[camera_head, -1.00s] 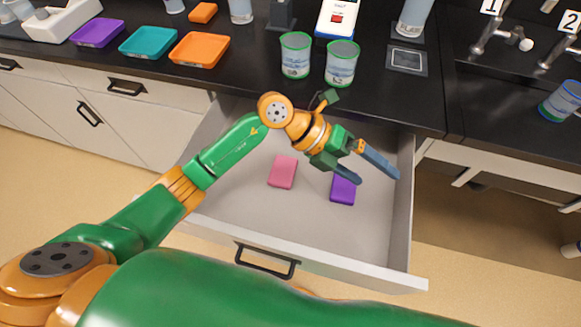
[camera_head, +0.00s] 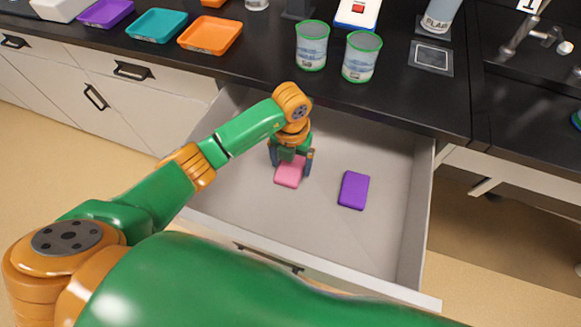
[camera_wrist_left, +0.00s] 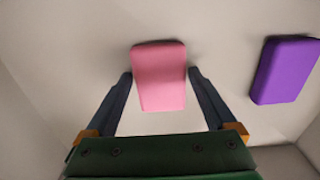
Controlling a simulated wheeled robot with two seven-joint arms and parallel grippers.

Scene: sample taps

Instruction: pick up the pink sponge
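The pink sponge (camera_head: 289,174) lies flat on the floor of the open drawer (camera_head: 395,225). My left gripper (camera_head: 291,169) is over it, pointing down, with its fingers apart. In the left wrist view the pink sponge (camera_wrist_left: 160,76) shows between the tips of the open left gripper (camera_wrist_left: 160,78), one finger on each side, with small gaps. I cannot tell how far the fingertips are above the drawer floor. My right gripper is not in view.
A purple sponge (camera_head: 354,190) lies in the drawer to the right. Two green-rimmed beakers (camera_head: 311,46) (camera_head: 361,57) stand near the black counter's front edge above the drawer. Purple, teal (camera_head: 157,25) and orange (camera_head: 210,35) trays are on the counter at left.

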